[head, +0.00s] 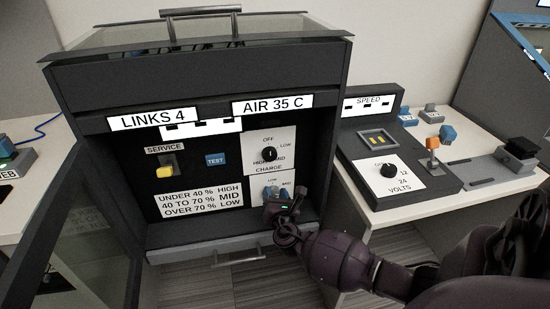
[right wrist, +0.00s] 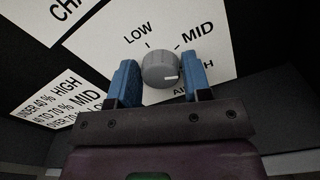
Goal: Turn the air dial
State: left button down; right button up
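The air dial is a round grey knob (right wrist: 160,68) on a white plate marked LOW and MID; a third label is mostly hidden behind a finger. Its white mark points right and slightly down in the right wrist view. In the head view my right gripper (head: 277,193) covers most of the dial, low on the dark cabinet front. My left gripper is not in view.
Above is a black charge dial (head: 268,154). To the left are a blue TEST button (head: 215,159), a yellow service switch (head: 165,171) and a rule sign (head: 200,199). A sign (head: 272,104) reads AIR 35 C. A volts dial (head: 389,171) sits on the right bench.

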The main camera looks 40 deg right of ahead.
jog(key=c, duration=0.5)
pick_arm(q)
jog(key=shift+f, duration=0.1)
pick_arm(e)
jog(key=shift+s+f+m+b, duration=0.15)
jog(key=shift+m+b, duration=0.25)
jog(key=shift+m, duration=0.2)
jog(key=m+b, duration=0.1)
jog(key=m, duration=0.1)
jog(key=shift+f+m, duration=0.1)
jog(key=shift+m, duration=0.2)
jog(key=shift+m+b, duration=0.6)
jog(key=shift+m, duration=0.2)
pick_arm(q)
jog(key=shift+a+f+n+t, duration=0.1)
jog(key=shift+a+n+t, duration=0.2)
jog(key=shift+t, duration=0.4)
pick_arm(e)
jog(key=shift+m, duration=0.3)
